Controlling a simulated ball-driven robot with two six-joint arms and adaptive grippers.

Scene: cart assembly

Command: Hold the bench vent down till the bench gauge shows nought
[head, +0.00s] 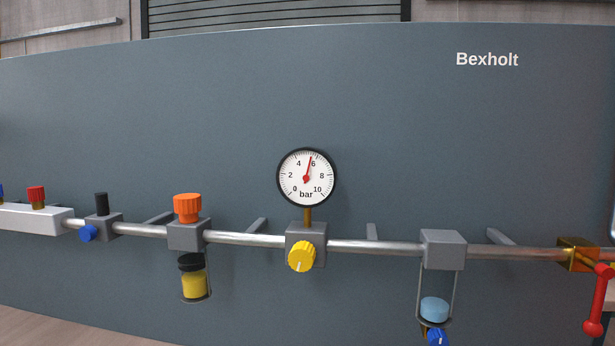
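The bench gauge (307,190) is a round white dial with a black rim, marked 0 to 10 bar. It stands on a brass stem above a grey block in the middle of the head view. Its red needle points just right of straight up, at about 5.5 bar. No part is labelled as the bench vent, so I cannot tell for sure which it is. A black upright plunger or cap (101,203) on a small grey block, with a blue knob (88,233) below it, is at the left. Neither gripper is in view.
A metal pipe (375,246) runs across a blue-grey panel (430,130). It carries an orange knob (188,207) over a yellow bowl (194,286), a yellow knob (302,256), a light-blue bowl (434,309) and a red lever (594,326).

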